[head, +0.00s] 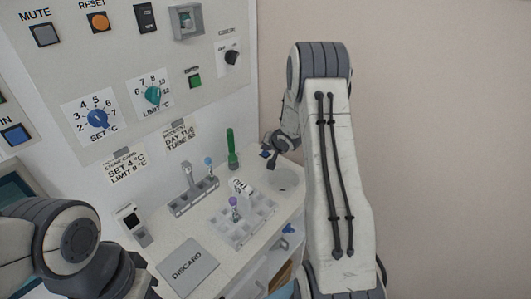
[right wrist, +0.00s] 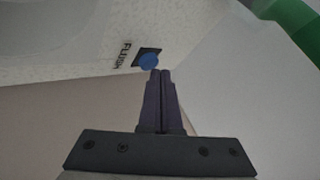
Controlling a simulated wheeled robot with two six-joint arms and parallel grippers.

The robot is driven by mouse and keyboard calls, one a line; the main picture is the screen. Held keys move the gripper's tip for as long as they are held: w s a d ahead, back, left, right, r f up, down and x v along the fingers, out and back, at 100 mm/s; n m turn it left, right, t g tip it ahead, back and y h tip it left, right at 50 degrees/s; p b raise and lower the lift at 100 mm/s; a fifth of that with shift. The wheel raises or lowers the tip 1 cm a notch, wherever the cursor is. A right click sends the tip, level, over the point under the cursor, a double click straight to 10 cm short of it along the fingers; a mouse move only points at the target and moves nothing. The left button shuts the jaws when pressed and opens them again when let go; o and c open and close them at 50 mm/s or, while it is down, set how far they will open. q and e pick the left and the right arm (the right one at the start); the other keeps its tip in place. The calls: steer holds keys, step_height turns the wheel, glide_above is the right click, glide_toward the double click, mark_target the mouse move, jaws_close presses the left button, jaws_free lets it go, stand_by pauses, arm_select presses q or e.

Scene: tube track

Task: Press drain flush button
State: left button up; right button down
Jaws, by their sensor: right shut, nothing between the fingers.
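The blue flush button (right wrist: 149,61) sits on a dark square plate in the right wrist view, with the label "FLUSH" beside it. In the head view a small blue spot (head: 265,154) shows at the counter's back edge by the drain basin (head: 284,179). My right gripper (right wrist: 160,72) is shut and empty. Its tips overlap the button's lower right edge in the picture; I cannot tell whether they touch it. In the head view my right gripper (head: 271,164) is small and dark beside the basin. My left arm shows at lower left, its fingers out of view.
A green tube (head: 232,148) stands left of the basin and also shows in the right wrist view (right wrist: 295,18). A white rack (head: 262,221) holds a purple-capped tube. A grey DISCARD plate (head: 188,268) lies in front. The control panel rises behind; a wall is at right.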

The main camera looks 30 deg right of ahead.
mark_target(266, 156)
steer(key=shift+f, duration=0.45)
stand_by(0.4)
stand_by(0.3)
steer(key=shift+r+p, duration=0.85)
steer(key=shift+p, duration=0.05)
step_height(266, 156, up, 5)
steer(key=p, duration=0.5)
steer(key=shift+p, duration=0.35)
